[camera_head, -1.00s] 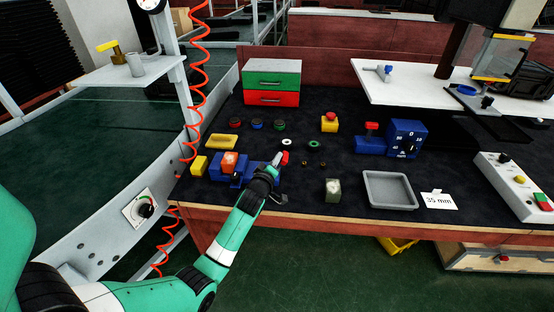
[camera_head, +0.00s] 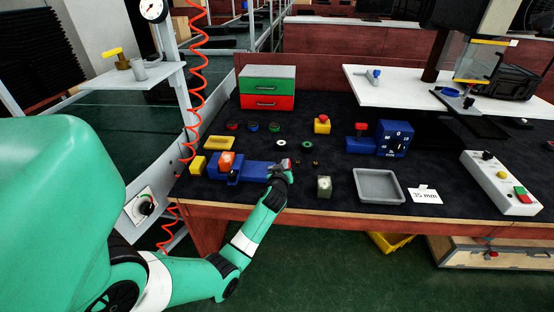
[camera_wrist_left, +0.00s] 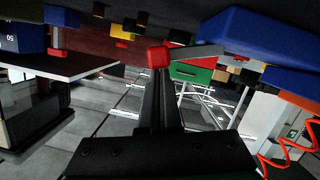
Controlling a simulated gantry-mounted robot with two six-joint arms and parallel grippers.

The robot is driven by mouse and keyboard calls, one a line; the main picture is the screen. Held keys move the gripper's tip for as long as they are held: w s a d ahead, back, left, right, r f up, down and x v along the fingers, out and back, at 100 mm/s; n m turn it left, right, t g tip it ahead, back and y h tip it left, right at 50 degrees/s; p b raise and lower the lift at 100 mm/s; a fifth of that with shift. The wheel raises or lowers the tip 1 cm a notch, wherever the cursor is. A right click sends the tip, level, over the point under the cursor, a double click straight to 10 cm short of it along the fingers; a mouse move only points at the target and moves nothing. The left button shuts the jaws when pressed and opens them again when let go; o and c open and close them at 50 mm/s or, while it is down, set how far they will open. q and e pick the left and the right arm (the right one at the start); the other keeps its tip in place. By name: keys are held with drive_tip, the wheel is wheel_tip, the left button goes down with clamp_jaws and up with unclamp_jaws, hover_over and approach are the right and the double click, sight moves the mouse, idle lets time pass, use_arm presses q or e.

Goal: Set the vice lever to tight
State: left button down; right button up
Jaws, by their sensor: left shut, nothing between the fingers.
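The blue vice (camera_head: 258,171) lies at the front left of the bench, with an orange block (camera_head: 227,161) at its left end. Its grey lever (camera_wrist_left: 196,52) ends in a red knob (camera_wrist_left: 158,57) in the left wrist view. The knob also shows small at the vice's right end in the head view (camera_head: 285,162). My left gripper (camera_head: 282,168) is shut and empty at the vice's right end. Its fingertips (camera_wrist_left: 158,75) are right at the knob; whether they touch it I cannot tell. The lever's bar is mostly hidden in the head view. My right gripper is out of view.
Small rings and a red-topped yellow button (camera_head: 322,124) lie behind. A red coiled hose (camera_head: 194,90) hangs at left.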

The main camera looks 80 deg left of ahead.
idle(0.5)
use_arm(q)
wheel_tip(320, 180, up, 5)
drive_tip(key=s+p, duration=0.1)
drive_tip(key=p, duration=0.3)
drive_tip(key=f+p+v, duration=0.1)
drive_tip(key=p+v, duration=0.1)
drive_tip(key=v, duration=0.7)
drive_tip(key=shift+s+d+p, duration=0.3)
drive_tip(key=shift+s+p, duration=0.05)
